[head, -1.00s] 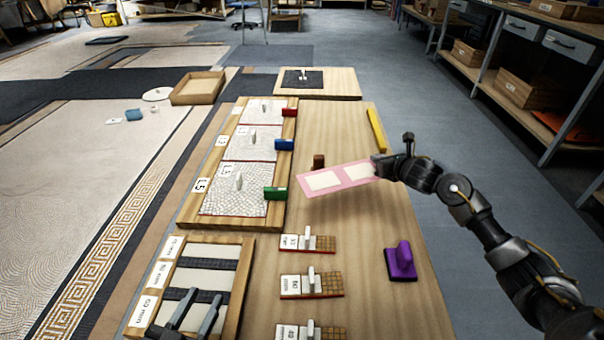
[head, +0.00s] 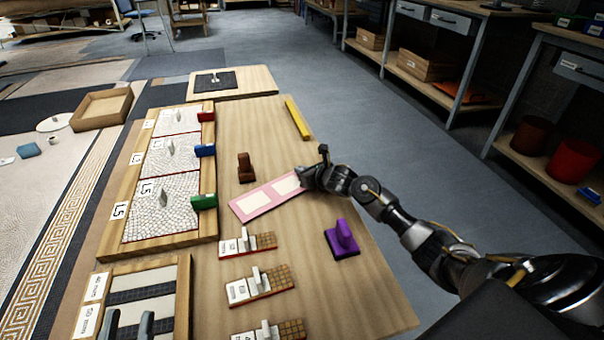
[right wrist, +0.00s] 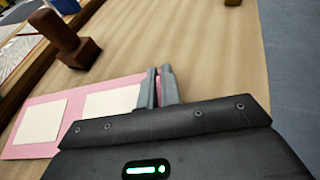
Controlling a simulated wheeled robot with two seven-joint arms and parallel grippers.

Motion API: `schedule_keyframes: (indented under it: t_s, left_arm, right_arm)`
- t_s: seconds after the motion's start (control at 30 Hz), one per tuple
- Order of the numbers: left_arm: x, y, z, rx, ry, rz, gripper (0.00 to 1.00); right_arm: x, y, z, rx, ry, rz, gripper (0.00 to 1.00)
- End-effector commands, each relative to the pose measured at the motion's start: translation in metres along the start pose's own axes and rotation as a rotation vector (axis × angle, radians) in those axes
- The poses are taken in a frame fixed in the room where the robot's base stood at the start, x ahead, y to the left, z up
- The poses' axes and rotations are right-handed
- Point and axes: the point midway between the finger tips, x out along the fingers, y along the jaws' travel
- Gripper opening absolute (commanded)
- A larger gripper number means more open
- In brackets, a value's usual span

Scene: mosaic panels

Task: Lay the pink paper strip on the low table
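The pink paper strip (head: 240,208), with two cream rectangles on it, is over the low table (head: 330,290), close to its top. I cannot tell whether it touches the wood. My right gripper (head: 306,181) is at the strip's right end. In the right wrist view, its fingers (right wrist: 160,88) are close together with a sliver of pink between them, and the strip (right wrist: 72,122) extends to the left. My left gripper (head: 128,325) shows only as two grey fingers, apart and empty, at the bottom left, over a wooden tray.
A brown stamp (head: 245,167) stands just beyond the strip; it shows in the right wrist view (right wrist: 68,38). A purple float (head: 342,239) stands to the right. Several tile blocks (head: 247,244) lie nearer. A framed mosaic panel (head: 167,207) is left, a yellow bar (head: 298,118) farther back.

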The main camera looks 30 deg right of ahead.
Motion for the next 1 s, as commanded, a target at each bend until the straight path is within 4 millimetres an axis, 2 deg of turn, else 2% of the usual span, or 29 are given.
schedule_keyframes:
  t_s: [0.53, 0.57, 0.7, 1.0]
  left_arm:
    - [-0.0002, -0.0050, -0.0074, 0.006, 0.074, -0.014, 0.36]
    - [0.0004, -0.0052, -0.0087, 0.006, 0.077, -0.014, 0.36]
    - [0.0005, -0.0053, -0.0086, 0.007, 0.075, -0.014, 0.36]
    - [0.0009, -0.0052, -0.0089, 0.007, 0.073, -0.013, 0.36]
  right_arm:
    - [0.0034, -0.0006, -0.0077, -0.001, -0.002, -0.001, 0.00]
    - [0.0030, -0.0006, -0.0069, 0.000, -0.002, -0.001, 0.09]
    - [0.0030, -0.0004, -0.0069, 0.000, -0.001, -0.001, 0.27]
    - [0.0026, -0.0002, -0.0061, 0.000, -0.001, -0.001, 0.27]
